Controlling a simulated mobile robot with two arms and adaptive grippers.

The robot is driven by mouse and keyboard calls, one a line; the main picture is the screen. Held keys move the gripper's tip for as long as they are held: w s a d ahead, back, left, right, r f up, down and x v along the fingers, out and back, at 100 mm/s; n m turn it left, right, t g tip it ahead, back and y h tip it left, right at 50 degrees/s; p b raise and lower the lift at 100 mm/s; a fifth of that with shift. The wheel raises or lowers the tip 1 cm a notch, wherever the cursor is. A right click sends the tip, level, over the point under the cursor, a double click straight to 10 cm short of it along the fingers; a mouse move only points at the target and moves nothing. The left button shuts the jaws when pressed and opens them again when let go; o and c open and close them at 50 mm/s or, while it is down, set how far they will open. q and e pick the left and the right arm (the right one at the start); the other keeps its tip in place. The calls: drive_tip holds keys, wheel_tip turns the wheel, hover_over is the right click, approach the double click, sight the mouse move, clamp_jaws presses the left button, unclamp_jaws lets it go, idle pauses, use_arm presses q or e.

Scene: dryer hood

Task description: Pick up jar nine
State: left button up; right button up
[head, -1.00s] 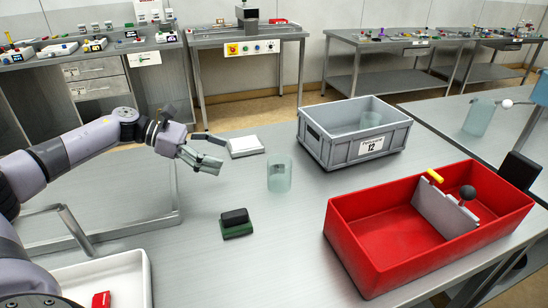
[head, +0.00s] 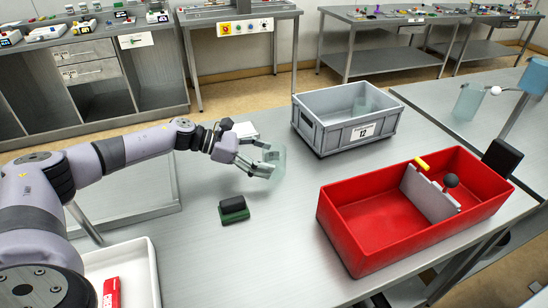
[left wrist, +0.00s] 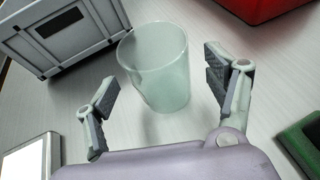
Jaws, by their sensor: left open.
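A clear greenish glass jar (head: 276,158) stands on the steel table; no number can be read on it. My left gripper (head: 262,163) is open beside it, with its fingers reaching toward the jar's left side and partly overlapping it. In the left wrist view the jar (left wrist: 155,68) stands between the two spread fingers, a little ahead of them, with gaps on both sides. Another glass jar (head: 362,104) is in the grey crate, and one more (head: 467,101) is at the right table.
The grey crate (head: 338,141) marked 12 stands behind the jar. A red bin (head: 350,235) with a divider is at the right. A green-black block (head: 234,210) lies in front. A white device (head: 243,130) sits behind my gripper. A white tray (head: 149,270) is at front left.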

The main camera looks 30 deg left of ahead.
sight(275, 160)
use_arm(q)
drive_tip(key=x, duration=0.3)
drive_tip(key=shift+w+f+p, duration=0.1)
drive_tip(key=shift+w+p, duration=0.05)
drive_tip(key=shift+p, duration=0.15)
drive_tip(key=c, duration=1.2)
